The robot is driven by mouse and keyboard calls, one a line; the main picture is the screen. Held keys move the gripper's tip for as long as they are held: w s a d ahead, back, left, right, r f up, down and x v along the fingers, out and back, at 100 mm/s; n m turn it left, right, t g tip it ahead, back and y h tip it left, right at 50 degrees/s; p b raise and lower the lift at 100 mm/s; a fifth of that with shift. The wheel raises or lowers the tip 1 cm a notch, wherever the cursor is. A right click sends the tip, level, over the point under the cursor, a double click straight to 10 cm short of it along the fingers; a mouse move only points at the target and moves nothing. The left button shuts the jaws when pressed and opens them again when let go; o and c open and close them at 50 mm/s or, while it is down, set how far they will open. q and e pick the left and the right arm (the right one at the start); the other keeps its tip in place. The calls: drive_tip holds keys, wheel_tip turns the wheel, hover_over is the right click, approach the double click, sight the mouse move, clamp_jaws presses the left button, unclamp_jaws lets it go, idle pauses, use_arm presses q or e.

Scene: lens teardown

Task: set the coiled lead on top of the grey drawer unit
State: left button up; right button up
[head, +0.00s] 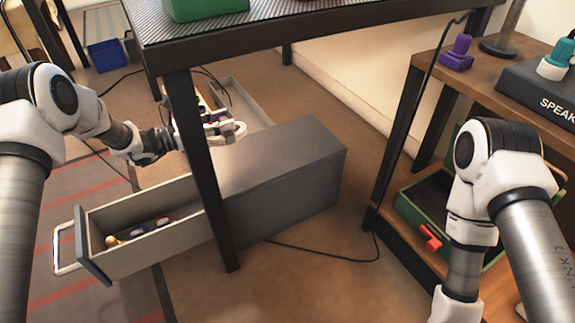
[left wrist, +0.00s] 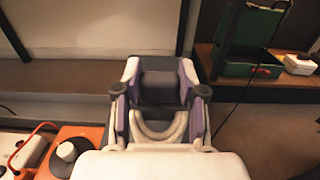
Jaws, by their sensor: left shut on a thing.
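The grey drawer unit (head: 290,165) stands on the floor under the table, its top bare where I see it. One drawer (head: 160,238) is pulled out to the left, with small items inside. My left gripper (head: 215,126) is shut on the coiled lead, a pale loop (head: 238,132), near the unit's far edge. A table leg hides part of the wrist and gripper. In the left wrist view the pale loop (left wrist: 160,132) shows between the two fingers (left wrist: 160,105). I cannot tell its height above the unit. My right gripper is out of view.
The dark table edge (head: 300,28) and its leg (head: 200,170) stand between the head camera and the unit. A green tray (head: 410,212) sits on the wooden shelf at right. A dark cable (head: 320,255) crosses the floor. An orange object (left wrist: 88,138) shows at left in the wrist view.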

use_arm(q)
drive_tip(key=shift+w+d+f+b, duration=0.2)
drive_tip(key=shift+f+b, duration=0.15)
drive_tip(key=shift+f, duration=0.2)
drive_tip(key=shift+w+d+f+b, duration=0.15)
drive_tip(key=shift+f+b, duration=0.15)
drive_tip(key=shift+f, duration=0.25)
wheel_tip(320, 180, down, 8)
drive_tip(key=b, duration=0.5)
drive_tip(key=shift+f, duration=0.2)
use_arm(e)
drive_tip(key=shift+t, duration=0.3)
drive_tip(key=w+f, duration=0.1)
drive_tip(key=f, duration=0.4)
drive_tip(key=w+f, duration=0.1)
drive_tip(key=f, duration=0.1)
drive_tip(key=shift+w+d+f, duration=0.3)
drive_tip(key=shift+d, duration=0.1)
use_arm(q)
drive_tip(key=shift+r, duration=0.2)
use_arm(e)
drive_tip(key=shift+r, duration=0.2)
use_arm(q)
drive_tip(key=o, duration=1.2)
drive_tip(key=shift+s+f, duration=0.1)
drive_tip(key=shift+f, duration=0.05)
